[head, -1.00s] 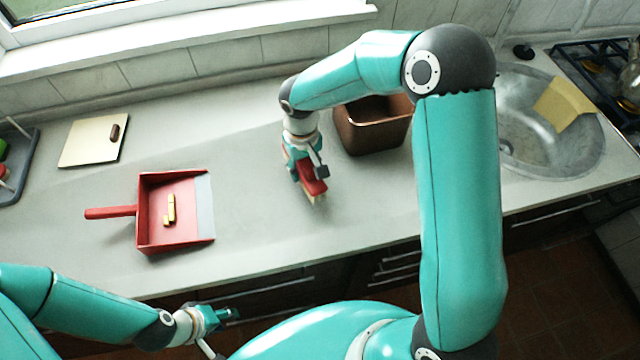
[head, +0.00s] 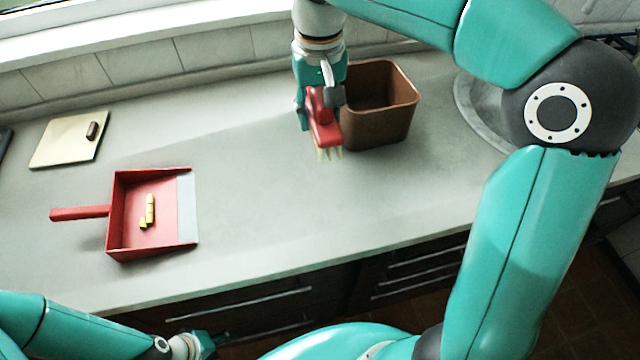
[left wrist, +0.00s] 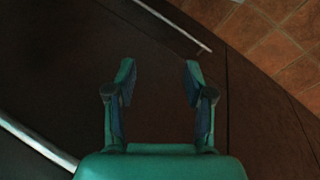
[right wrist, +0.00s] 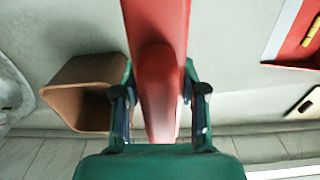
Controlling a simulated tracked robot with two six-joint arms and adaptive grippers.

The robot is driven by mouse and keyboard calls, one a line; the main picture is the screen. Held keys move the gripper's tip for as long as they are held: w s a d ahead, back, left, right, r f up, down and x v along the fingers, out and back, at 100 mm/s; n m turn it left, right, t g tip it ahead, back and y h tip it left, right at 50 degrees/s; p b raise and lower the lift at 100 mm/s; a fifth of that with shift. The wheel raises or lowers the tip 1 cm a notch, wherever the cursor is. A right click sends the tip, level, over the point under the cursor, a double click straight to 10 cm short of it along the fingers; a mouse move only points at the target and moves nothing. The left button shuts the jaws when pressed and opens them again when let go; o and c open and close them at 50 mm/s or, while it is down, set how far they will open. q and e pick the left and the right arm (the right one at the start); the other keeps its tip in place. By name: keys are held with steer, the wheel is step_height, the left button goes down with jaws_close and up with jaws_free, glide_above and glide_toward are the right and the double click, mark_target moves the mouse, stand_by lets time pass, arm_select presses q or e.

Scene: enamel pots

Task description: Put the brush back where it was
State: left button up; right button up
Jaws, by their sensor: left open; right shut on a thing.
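The brush (head: 324,128) has a red body and pale bristles that point down. My right gripper (head: 322,98) is shut on it and holds it over the counter, in front of the left side of the brown bin in the head view. In the right wrist view the red brush (right wrist: 157,60) runs up between the fingers of my right gripper (right wrist: 160,100). Whether the bristles touch the counter I cannot tell. My left gripper (left wrist: 155,85) is open and empty, low in front of the counter's drawers; in the head view it is partly cut off at the bottom edge.
A red dustpan (head: 155,245) with several yellow pieces lies left on the counter (head: 250,220). A cutting board (head: 60,145) with a small brown thing lies behind it. The brown bin (head: 385,130) stands by the brush. The counter between dustpan and bin is clear.

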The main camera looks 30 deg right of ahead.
mark_target(320, 187)
step_height(320, 187, down, 18)
steer(key=shift+f, duration=0.1)
stand_by(0.4)
steer(key=shift+f+b, duration=0.2)
steer(key=shift+b, duration=0.15)
steer(key=o, duration=1.1)
steer(key=shift+r, duration=0.1)
steer(key=shift+o, duration=0.2)
steer(key=shift+r, duration=0.1)
step_height(320, 187, up, 12)
